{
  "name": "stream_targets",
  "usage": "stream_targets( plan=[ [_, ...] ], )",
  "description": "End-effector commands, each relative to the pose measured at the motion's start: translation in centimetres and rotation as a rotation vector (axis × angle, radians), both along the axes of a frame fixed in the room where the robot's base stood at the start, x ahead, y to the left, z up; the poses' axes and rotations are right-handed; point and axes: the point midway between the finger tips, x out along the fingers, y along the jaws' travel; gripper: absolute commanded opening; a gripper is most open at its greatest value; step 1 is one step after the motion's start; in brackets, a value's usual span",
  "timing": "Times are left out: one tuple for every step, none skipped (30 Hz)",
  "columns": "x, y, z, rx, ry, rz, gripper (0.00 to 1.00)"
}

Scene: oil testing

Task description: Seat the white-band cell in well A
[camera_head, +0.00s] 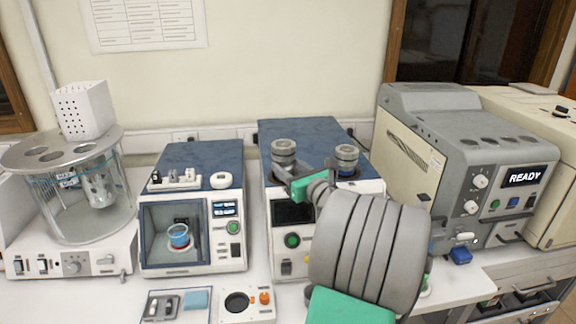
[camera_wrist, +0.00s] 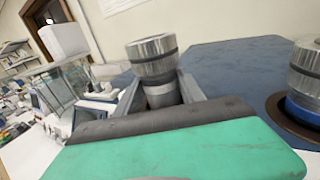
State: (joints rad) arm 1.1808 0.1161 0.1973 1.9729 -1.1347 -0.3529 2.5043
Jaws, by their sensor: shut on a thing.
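My gripper (camera_head: 284,172) is shut on a metal cell (camera_head: 284,150) with a knurled cap and dark ring. In the wrist view the same cell (camera_wrist: 152,60) stands roughly upright between the two fingers of my gripper (camera_wrist: 160,95). Its coloured band is not clearly visible; the fingers cover its lower part. The cell is over the left side of the blue-topped two-cell unit (camera_head: 300,132). Well A cannot be made out under it, so I cannot tell whether the cell touches it. A blue-band cell (camera_head: 346,157) sits in the right well, also in the wrist view (camera_wrist: 304,82).
A blue-topped instrument with a beaker (camera_head: 179,236) stands left of the unit, and a glass bath (camera_head: 85,195) further left. A grey machine reading READY (camera_head: 470,150) stands right. A small tray (camera_head: 175,306) and a plate with a round hole (camera_head: 238,302) lie in front.

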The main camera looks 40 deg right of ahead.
Motion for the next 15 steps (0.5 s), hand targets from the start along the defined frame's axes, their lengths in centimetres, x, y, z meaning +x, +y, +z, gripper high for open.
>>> stream_targets(
  plan=[
    [0.00,-0.02,-0.15,-0.001,-0.002,0.000,0.00],
    [0.00,-0.02,-0.31,0.000,-0.002,0.000,0.00],
    [0.00,-0.02,-0.52,0.000,-0.002,0.000,0.00],
    [0.00,-0.02,-0.67,0.001,-0.002,0.000,0.00],
    [0.00,-0.02,-0.83,0.001,-0.002,0.000,0.00],
    [0.00,-0.02,-0.73,-0.001,-0.002,0.000,0.49],
    [0.00,-0.02,-0.71,-0.001,-0.002,0.000,0.51],
    [0.00,-0.02,-0.71,-0.001,-0.002,0.000,0.54],
    [0.00,-0.01,-0.71,-0.001,-0.002,0.000,0.57],
    [0.00,-0.01,-0.70,-0.001,-0.002,0.000,0.59],
    [0.00,-0.01,-0.70,-0.001,-0.002,0.000,0.62],
    [0.00,-0.01,-0.69,-0.001,-0.002,0.000,0.65],
    [0.00,-0.01,-0.69,-0.001,-0.003,0.000,0.68],
    [0.00,0.00,-0.69,-0.001,-0.003,0.000,0.70],
    [0.00,0.00,-0.68,-0.001,-0.003,0.000,0.72]
  ],
)
